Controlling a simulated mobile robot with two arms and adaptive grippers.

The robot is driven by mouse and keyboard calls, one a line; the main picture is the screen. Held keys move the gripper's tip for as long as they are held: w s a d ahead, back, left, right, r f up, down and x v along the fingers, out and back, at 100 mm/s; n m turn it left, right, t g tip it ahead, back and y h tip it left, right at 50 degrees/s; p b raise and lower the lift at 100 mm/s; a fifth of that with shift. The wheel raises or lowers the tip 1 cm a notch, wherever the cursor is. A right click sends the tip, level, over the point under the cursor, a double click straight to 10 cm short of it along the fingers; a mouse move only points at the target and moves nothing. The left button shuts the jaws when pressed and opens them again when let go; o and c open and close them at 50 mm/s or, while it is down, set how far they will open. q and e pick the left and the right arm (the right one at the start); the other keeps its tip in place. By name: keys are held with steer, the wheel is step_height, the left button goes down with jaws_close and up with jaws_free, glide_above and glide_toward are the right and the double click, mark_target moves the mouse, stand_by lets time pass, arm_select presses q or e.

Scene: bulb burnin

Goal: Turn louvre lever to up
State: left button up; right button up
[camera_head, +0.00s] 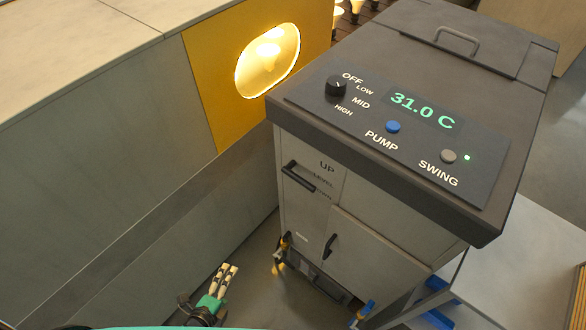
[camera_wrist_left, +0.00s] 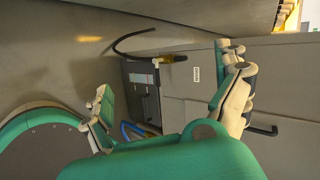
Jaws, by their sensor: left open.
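The louvre lever (camera_head: 299,178) is a black bar on the upper left of the grey cooler's front face. It slants from upper left to lower right in the head view, beside a printed column with UP (camera_head: 327,167) at the top, LEVEL under it and a faint lowest word. My left gripper (camera_head: 226,272), green with pale fingers, is low in front of the cooler, apart from the lever. In the left wrist view its fingers (camera_wrist_left: 168,72) are spread and empty, facing the cooler's front. My right gripper is not in view.
The cooler's top panel (camera_head: 490,178) has a black knob (camera_head: 336,86), a blue PUMP button (camera_head: 393,127), a grey SWING button (camera_head: 448,156) and a 31.0 C display. A door handle (camera_head: 330,246) sits below the lever. A grey cabinet with a yellow, lit window panel (camera_head: 212,90) stands left.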

arm_select(q)
steer(key=w+d+r+m+t+h, duration=0.1)
steer(key=w+d+r+m, duration=0.1)
steer(key=r+m, duration=0.3)
steer(key=w+d+r+m+t+h, duration=0.1)
steer(key=w+r+m+t, duration=0.15)
steer(key=r, duration=0.45)
steer(key=m+h, duration=0.6)
steer(key=m, duration=0.9)
glide_toward(299, 177)
steer(key=shift+n+t, duration=0.25)
steer(key=shift+t, duration=0.2)
steer(key=p+x, duration=0.1)
steer(key=x, duration=0.2)
steer(key=p+x, duration=0.2)
steer(key=x, duration=0.1)
steer(key=f+p+x, duration=0.1)
steer(key=p+x, duration=0.1)
steer(key=x, duration=0.1)
steer(key=shift+s, duration=0.1)
steer(key=shift+w+d+f, duration=0.15)
steer(key=shift+w+d, duration=0.25)
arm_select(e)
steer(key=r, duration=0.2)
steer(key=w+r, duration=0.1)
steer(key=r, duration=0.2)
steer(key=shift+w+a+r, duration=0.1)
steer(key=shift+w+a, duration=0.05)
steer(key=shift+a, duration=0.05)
